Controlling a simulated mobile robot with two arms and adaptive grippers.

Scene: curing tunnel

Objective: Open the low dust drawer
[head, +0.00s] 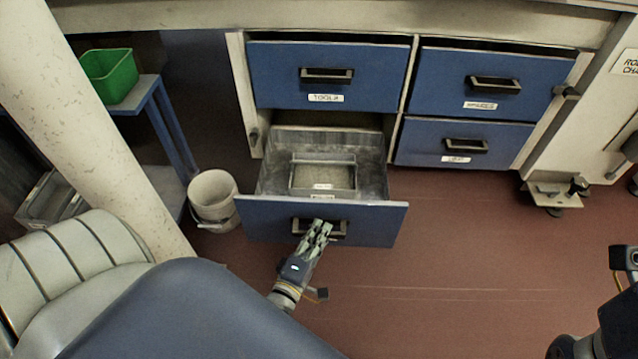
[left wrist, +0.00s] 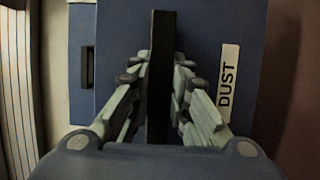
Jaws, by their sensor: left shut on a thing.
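The low dust drawer (head: 370,222) is the blue lower-left drawer in the head view. It stands pulled out from the cabinet, and its grey inside shows, with a small tray of dusty material (head: 322,174) in it. My left gripper (head: 322,228) is at the drawer's front and shut on its dark handle (head: 340,227). In the left wrist view the handle (left wrist: 160,70) runs between the two fingers, beside the DUST label (left wrist: 228,83). My right gripper does not show clearly; only part of the right arm is at the right edge.
A white bucket (head: 213,195) stands close left of the open drawer. A green bin (head: 110,76) sits on a blue stand. The red floor to the right is clear.

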